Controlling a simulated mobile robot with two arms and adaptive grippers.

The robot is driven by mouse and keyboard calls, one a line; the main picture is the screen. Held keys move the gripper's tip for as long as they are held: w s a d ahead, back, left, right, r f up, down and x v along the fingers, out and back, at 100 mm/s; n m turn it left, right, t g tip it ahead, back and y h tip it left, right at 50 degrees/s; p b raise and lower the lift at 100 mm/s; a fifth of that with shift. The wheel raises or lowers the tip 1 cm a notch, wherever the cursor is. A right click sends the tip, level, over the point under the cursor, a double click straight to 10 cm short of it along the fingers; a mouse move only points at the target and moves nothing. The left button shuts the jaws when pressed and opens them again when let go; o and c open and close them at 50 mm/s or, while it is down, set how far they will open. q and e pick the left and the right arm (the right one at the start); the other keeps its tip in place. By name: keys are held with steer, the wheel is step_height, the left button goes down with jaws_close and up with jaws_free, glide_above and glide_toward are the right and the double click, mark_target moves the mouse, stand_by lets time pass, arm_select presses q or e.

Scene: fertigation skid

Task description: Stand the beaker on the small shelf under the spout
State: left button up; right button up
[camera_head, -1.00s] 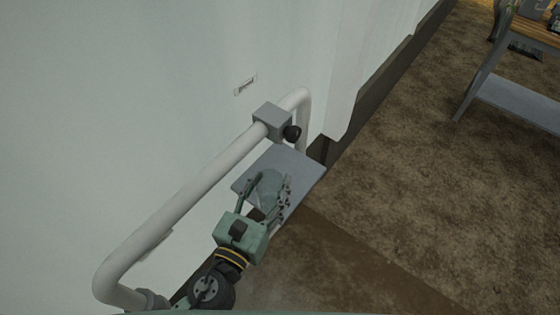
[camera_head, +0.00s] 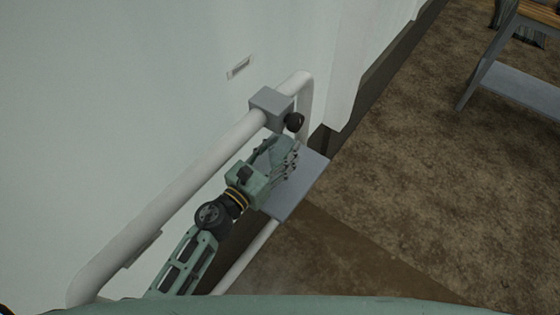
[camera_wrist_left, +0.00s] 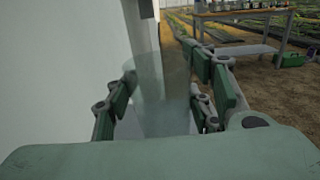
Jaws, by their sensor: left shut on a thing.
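The beaker (camera_wrist_left: 165,105) is clear and see-through in the left wrist view, upright between the fingers of my left gripper (camera_wrist_left: 162,100). In the head view my left gripper (camera_head: 283,152) is shut on it, just below the grey block (camera_head: 271,107) on the pipe. The hand hides most of the beaker there. The small grey shelf (camera_head: 303,190) is a flat plate under the gripper, partly covered by it. I cannot tell whether the beaker touches the shelf. A spout opening is not clearly visible; a black knob (camera_head: 294,122) sits on the block's side. My right gripper is not in view.
The white pipe (camera_head: 180,190) runs along the pale wall (camera_head: 130,110) close beside my left arm. A small label (camera_head: 239,67) is on the wall. A table (camera_head: 520,85) stands at the upper right. The brown floor (camera_head: 400,190) between is clear.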

mark_target(273, 167)
arm_select(q)
steer(key=shift+w+a+f, duration=0.1)
steer(key=shift+f, duration=0.2)
step_height(273, 167, down, 3)
steer(key=shift+r+b, duration=0.15)
steer(key=shift+b, duration=0.6)
steer(key=shift+f, duration=0.35)
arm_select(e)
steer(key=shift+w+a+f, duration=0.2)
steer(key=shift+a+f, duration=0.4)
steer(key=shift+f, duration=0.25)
arm_select(q)
steer(key=shift+f+b, duration=0.25)
steer(key=shift+b, duration=0.05)
steer(key=o, duration=0.8)
steer(key=shift+r, duration=0.1)
steer(key=o, duration=0.4)
steer(key=shift+c, duration=0.2)
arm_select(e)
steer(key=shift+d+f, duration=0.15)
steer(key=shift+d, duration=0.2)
